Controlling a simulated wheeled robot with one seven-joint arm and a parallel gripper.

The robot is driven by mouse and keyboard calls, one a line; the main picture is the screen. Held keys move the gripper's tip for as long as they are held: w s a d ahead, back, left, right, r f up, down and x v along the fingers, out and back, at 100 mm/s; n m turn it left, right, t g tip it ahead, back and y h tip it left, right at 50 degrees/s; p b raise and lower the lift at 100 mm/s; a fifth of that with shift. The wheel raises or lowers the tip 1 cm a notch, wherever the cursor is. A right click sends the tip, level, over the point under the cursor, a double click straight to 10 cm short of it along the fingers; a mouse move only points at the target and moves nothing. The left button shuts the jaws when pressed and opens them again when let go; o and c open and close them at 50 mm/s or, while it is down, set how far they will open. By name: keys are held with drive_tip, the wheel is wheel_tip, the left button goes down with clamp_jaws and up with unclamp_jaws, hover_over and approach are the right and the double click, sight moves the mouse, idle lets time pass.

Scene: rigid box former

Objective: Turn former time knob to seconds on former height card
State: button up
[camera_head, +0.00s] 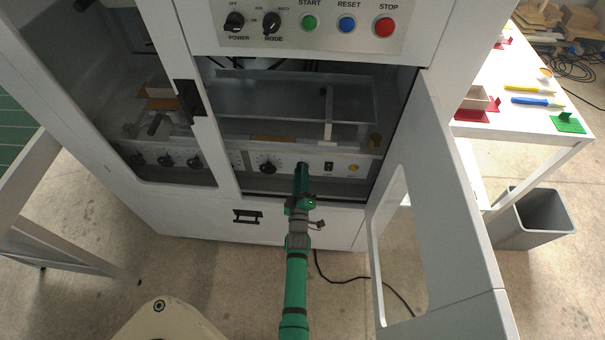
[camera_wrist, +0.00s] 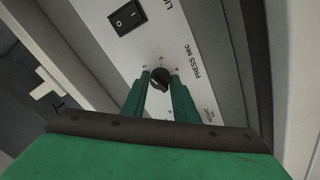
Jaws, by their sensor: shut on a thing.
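The time knob (camera_wrist: 160,77) is a small black dial with a light pointer mark, on a pale panel labelled PRESS SEC in the wrist view. My gripper (camera_wrist: 160,82) has its two green fingers shut on the knob's sides. The exact number it points at is too small to read. In the head view my gripper (camera_head: 302,168) reaches the lower control strip through the open door and hides this knob. I cannot make out a height card in either view.
Another dial (camera_head: 268,164) sits left of my gripper, with a black switch (camera_head: 328,167) and a yellow button (camera_head: 353,168) to its right. The open door (camera_head: 445,190) stands to the right. A white table (camera_head: 500,128) with trays and tools is beyond it.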

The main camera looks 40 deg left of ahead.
drive_tip(key=shift+s+a+m+t+h, duration=0.15)
drive_tip(key=shift+m+h, duration=0.25)
drive_tip(key=shift+m, duration=2.3)
drive_tip(key=shift+s+a+m+t+h, duration=0.15)
drive_tip(key=shift+m+h, duration=0.25)
drive_tip(key=shift+m, duration=2.3)
drive_tip(key=shift+w+d, duration=0.1)
drive_tip(key=o, duration=1)
drive_tip(key=v, duration=1.1)
